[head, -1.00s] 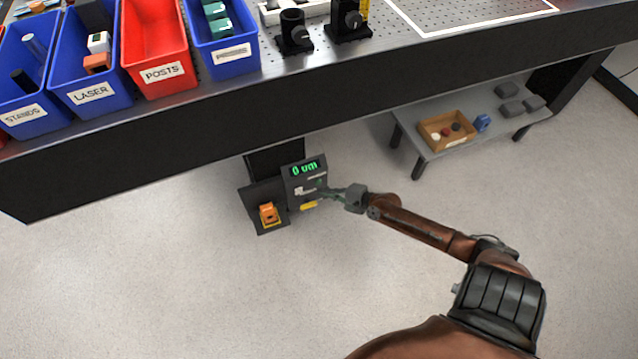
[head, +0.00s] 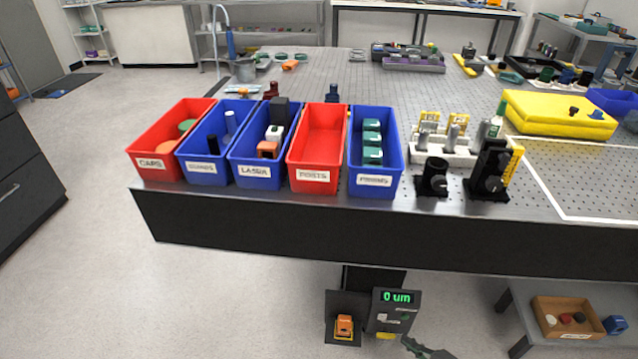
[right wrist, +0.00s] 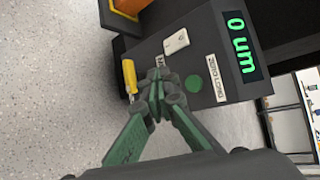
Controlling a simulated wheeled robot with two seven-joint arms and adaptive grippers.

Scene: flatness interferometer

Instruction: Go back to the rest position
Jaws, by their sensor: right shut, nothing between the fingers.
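My right gripper (head: 408,343) shows at the bottom edge of the head view, at the lower right of a dark control box (head: 381,311). The box has a green display (head: 397,297) reading "0 um". In the right wrist view my right gripper (right wrist: 158,82) is shut and empty, its fingertips in front of the box face. Near them are a green button (right wrist: 194,84), a white switch (right wrist: 176,42) and a yellow handle (right wrist: 130,76). I cannot tell whether the fingertips touch the box. My left gripper is not in view.
The optical table's dark front edge (head: 300,228) overhangs the box. Red and blue labelled bins, including the posts bin (head: 318,150), stand on the table. An orange device (head: 344,325) sits left of the display. A low shelf (head: 520,300) with a wooden tray (head: 567,317) stands at right.

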